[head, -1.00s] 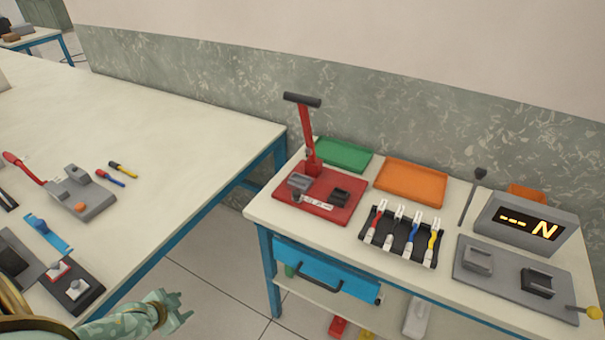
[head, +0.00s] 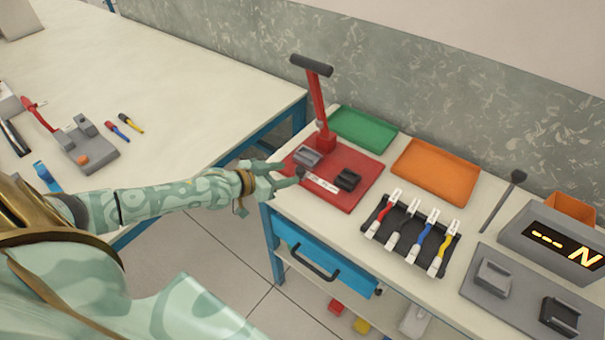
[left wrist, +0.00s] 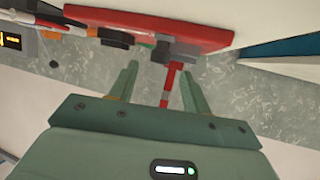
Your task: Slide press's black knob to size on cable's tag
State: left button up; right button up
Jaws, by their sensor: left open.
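The red press (head: 362,164) stands at the left of the near bench, with an upright red lever, a grey block and a black block (head: 348,180). A white scale strip (head: 322,184) runs along its front. A small dark knob (head: 297,173) seems to sit at the strip's left end, partly hidden by my fingers. My left gripper (head: 284,174) is open and empty at the press's front left edge. In the left wrist view the press base (left wrist: 205,30) lies just beyond the open fingers. Several cables with white tags lie in a black rack (head: 398,243); the tag print is too small to read.
Green (head: 362,129) and orange (head: 437,171) trays lie behind the press and rack. A grey display (head: 556,238) reads "--- N" at the right, beside a grey plate with two blocks. A blue drawer (head: 315,256) is under the bench front. A second bench stands left, across a gap.

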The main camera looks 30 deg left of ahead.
aim_at(296, 172)
pick_arm(q)
jog(key=b+x, duration=0.1)
jog(key=x, duration=0.4)
jog(key=shift+f+b, duration=0.15)
jog(key=shift+b, duration=0.25)
jog(key=shift+w+d+f, duration=0.15)
jog(key=shift+w+d, duration=0.05)
jog(key=shift+w, duration=0.45)
pick_arm(e)
jog(key=f, duration=0.2)
jog(key=shift+s+d+f, duration=0.2)
jog(key=shift+s+f, duration=0.1)
jog(key=shift+f, duration=0.1)
